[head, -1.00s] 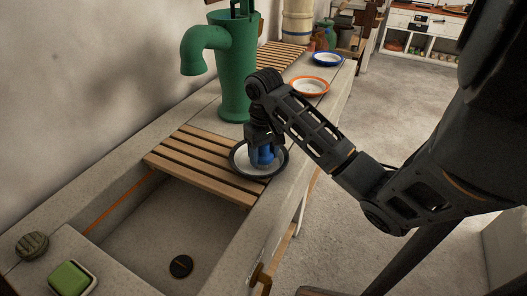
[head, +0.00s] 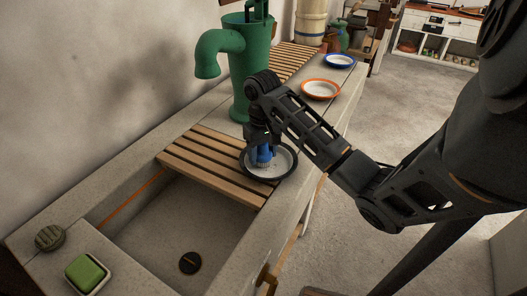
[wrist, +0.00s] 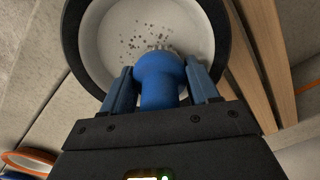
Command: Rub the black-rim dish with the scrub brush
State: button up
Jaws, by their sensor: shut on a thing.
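The black-rim dish (head: 285,161) has a white inside and lies partly on the wooden slats at the counter's front edge. In the wrist view the dish (wrist: 195,30) shows dark specks on its white inside. The scrub brush (head: 264,156) is blue and stands roughly upright over the dish's left part. In the wrist view the brush (wrist: 158,75) has its pale bristles at the dish's inside and seemingly touching it. My gripper (head: 261,142) is above the dish with its fingers (wrist: 160,88) shut on the brush. The brush hides part of the dish.
A green hand pump (head: 246,65) stands behind the slatted board (head: 200,165). The sink basin (head: 170,225) is open in front. A green sponge (head: 84,272) and a round dark green item (head: 50,238) sit at front left. Orange-rim (head: 320,89) and blue-rim dishes (head: 340,61) lie farther back.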

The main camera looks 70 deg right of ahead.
notch_tip(320, 180, up, 5)
jog(key=p, duration=0.3)
jog(key=shift+r, duration=0.1)
jog(key=shift+d+r, duration=0.1)
jog(key=shift+d+r, duration=0.2)
jog(key=shift+r, duration=0.7)
jog(key=shift+s+a+r, duration=0.1)
jog(key=shift+a+r, duration=0.1)
jog(key=shift+r, duration=0.35)
